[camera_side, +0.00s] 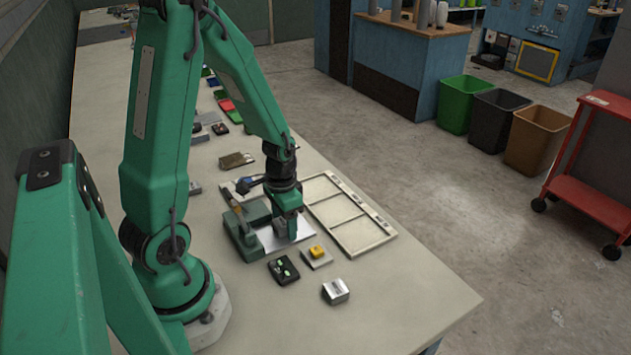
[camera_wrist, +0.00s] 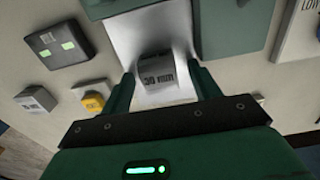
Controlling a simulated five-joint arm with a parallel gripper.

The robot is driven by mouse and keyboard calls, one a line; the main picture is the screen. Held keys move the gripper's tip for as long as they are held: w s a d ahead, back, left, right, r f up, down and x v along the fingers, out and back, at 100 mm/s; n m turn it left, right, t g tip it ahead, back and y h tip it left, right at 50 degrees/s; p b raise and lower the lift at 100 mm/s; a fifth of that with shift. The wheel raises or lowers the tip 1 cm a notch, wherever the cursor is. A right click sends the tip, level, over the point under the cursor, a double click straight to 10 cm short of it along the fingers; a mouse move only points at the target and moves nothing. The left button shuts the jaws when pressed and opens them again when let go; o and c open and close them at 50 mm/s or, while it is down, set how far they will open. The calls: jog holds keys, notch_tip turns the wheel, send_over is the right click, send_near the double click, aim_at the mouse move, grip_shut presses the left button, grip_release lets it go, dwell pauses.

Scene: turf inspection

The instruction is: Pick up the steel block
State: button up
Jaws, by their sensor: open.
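A grey metal block (camera_wrist: 157,68) marked "30 mm" stands on a bright plate (camera_wrist: 138,30) in the wrist view. My gripper (camera_wrist: 162,76) is open, with one finger on each side of the block's near face. I cannot tell whether either finger touches it. In the side view my gripper (camera_side: 287,228) is low over the pale plate (camera_side: 303,229), and it hides the block there. A second silvery block (camera_side: 336,291) with a label lies on the bench at the front; it also shows at the left of the wrist view (camera_wrist: 36,98).
A black box with green lights (camera_side: 284,270) and a yellow piece on a grey plate (camera_side: 317,253) lie nearby. A green fixture (camera_side: 240,239) stands left of my gripper. A framed tray (camera_side: 340,234) lies to the right. The bench's front right corner is clear.

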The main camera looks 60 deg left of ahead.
aim_at(284, 221)
grip_shut()
dwell(0.3)
jog(key=shift+r, duration=0.2)
jog(key=shift+r, duration=1.45)
jog(key=s+d+r, duration=0.1)
jog(key=d+r, duration=0.6)
jog(key=d, duration=0.4)
jog(key=shift+s+d+r, duration=0.25)
jog(key=shift+s+r, duration=0.1)
jog(key=shift+r, duration=0.05)
